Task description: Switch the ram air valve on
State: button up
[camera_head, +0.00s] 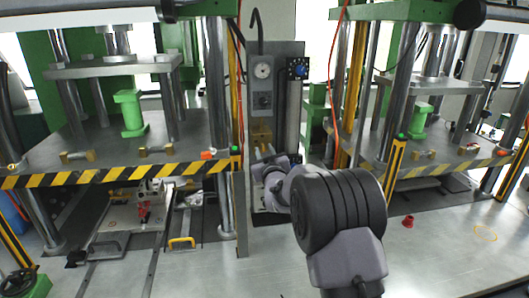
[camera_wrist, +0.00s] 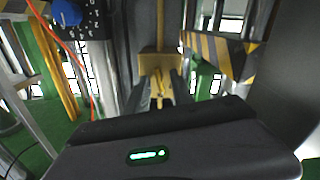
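The ram air valve appears as a brass block (camera_head: 261,133) on the grey control column in the head view. In the wrist view the brass block (camera_wrist: 160,64) is straight ahead, with a small brass lever (camera_wrist: 157,88) pointing toward me. My gripper (camera_wrist: 158,92) is open, its two dark fingers apart on either side of the lever. I cannot tell if the fingertips touch it. In the head view my gripper (camera_head: 266,155) is just below the brass block, partly hidden by my wrist.
A grey panel with a gauge (camera_head: 262,71) is above the valve, with a blue dial (camera_head: 299,69) beside it. Presses with striped front edges (camera_head: 110,173) stand left and right. An orange cable (camera_head: 335,80) hangs nearby. A red object (camera_head: 408,221) lies on the bench (camera_head: 440,245).

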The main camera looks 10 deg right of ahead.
grip_shut()
jog(key=m+b, duration=0.3)
jog(key=b, duration=0.3)
jog(key=shift+f, duration=0.1)
jog(key=shift+o, duration=0.9)
grip_release()
